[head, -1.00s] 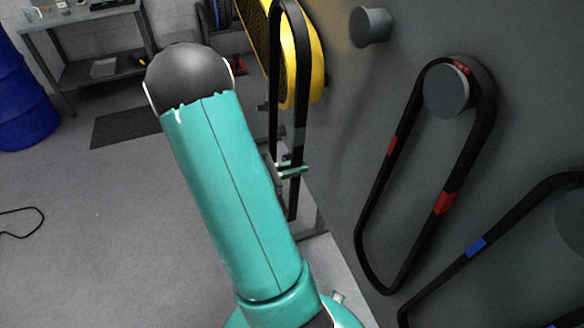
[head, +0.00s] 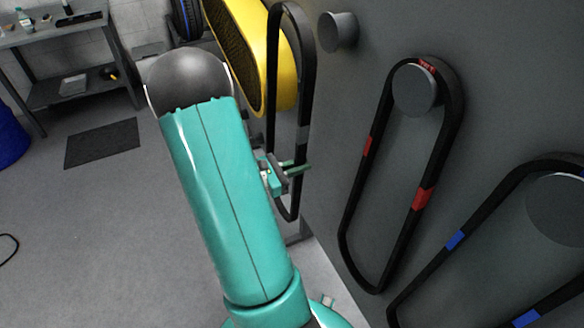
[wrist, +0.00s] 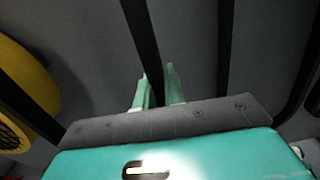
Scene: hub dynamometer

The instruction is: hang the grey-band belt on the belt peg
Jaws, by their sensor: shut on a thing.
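The grey-band belt (head: 303,133) is a long black loop with a grey patch on its right strand. It hangs upright in my gripper (head: 290,170), which is shut on it low on the loop. In the wrist view a black strand (wrist: 141,40) runs up from between my green fingers (wrist: 158,88). A second strand stands apart to the right. A bare grey round peg (head: 338,32) sticks out of the dark panel, likely the belt peg. The belt's upper end is just left of it in the head view, apart from it; the depth between them is unclear.
A red-band belt (head: 422,198) hangs on a peg to the right, and a blue-band belt (head: 455,240) on another farther right. A yellow guard (head: 250,50) stands behind the held belt. A bench (head: 70,35) and floor mat (head: 102,143) are at left.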

